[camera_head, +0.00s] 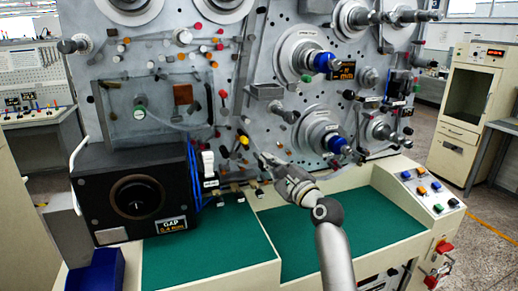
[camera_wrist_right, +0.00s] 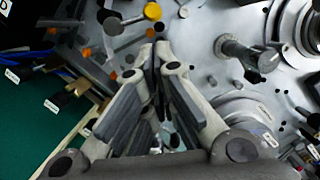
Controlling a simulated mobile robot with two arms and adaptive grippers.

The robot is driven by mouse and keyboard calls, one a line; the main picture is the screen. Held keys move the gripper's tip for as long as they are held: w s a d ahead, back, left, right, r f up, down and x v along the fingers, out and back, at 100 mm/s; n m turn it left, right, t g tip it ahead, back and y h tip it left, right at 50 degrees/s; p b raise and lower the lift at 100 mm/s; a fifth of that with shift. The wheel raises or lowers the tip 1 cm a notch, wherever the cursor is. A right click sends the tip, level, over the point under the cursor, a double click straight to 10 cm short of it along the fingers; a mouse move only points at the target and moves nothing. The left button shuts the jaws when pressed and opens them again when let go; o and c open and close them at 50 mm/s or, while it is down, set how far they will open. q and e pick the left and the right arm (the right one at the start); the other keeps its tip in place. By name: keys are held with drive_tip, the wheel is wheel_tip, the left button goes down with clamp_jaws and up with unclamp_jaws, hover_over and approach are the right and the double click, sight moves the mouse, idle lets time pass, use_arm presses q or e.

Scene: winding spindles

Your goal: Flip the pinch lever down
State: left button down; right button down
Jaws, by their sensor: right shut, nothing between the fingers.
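My right gripper (camera_head: 266,158) reaches in from the lower right, close to the upright grey machine panel (camera_head: 270,110). It also shows in the right wrist view (camera_wrist_right: 160,48), with its fingertips together and nothing held. A yellow-ended knob (camera_head: 244,140) stands just up and left of the fingertips; it is at the top of the wrist view (camera_wrist_right: 152,11), apart from them. Several small labelled levers (camera_head: 238,196) sit in a row at the panel's foot, below left of the gripper. I cannot read which one is the pinch lever. My left gripper is not in view.
A black box with a round opening (camera_head: 136,195) stands left on the green work surface (camera_head: 215,245). Blue-capped spindles (camera_head: 338,145) project from the panel to the right. A button console (camera_head: 428,190) is at the right. The green surface is mostly clear.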

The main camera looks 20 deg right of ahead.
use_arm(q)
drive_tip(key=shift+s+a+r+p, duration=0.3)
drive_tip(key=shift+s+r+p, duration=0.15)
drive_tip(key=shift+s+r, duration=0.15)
use_arm(e)
drive_tip(key=f+x, duration=0.1)
drive_tip(key=x, duration=0.5)
drive_tip(key=shift+w+r, duration=0.3)
drive_tip(key=shift+r, duration=0.25)
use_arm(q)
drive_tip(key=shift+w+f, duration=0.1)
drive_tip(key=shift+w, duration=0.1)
use_arm(e)
drive_tip(key=shift+a, duration=0.1)
